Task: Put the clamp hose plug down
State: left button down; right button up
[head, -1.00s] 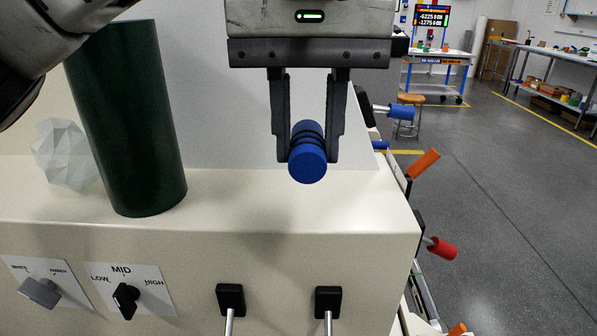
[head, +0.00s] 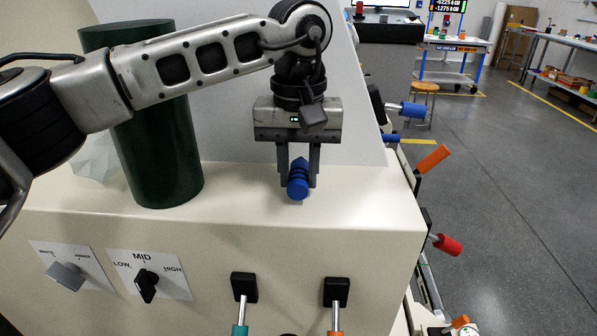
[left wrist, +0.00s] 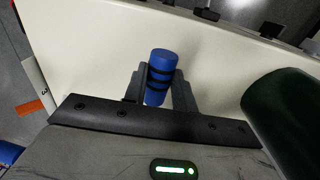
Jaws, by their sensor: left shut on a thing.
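The clamp hose plug (head: 298,183) is a blue cylinder with dark bands. My left gripper (head: 298,172) is shut on it, with one dark finger on each side. The plug is low over the cream top of the cabinet (head: 235,192), near its right part; I cannot tell whether it touches the surface. In the left wrist view the plug (left wrist: 160,78) stands between the fingers of the left gripper (left wrist: 160,85), with the cream surface behind it. My right gripper is not in view.
A dark green cylinder (head: 160,150) stands on the cabinet left of the plug, behind my left arm. A pale faceted object (head: 92,160) is partly hidden beside it. Knobs (head: 147,285) and levers (head: 243,288) line the front. The top between cylinder and plug is clear.

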aim_at(299, 174)
pick_arm(q)
jog(key=shift+f, duration=0.55)
jog(key=shift+f, duration=0.15)
jog(key=c, duration=1.1)
grip_release()
jog(key=shift+r, duration=0.3)
notch_tip(299, 174, up, 12)
jog(key=shift+f, duration=0.1)
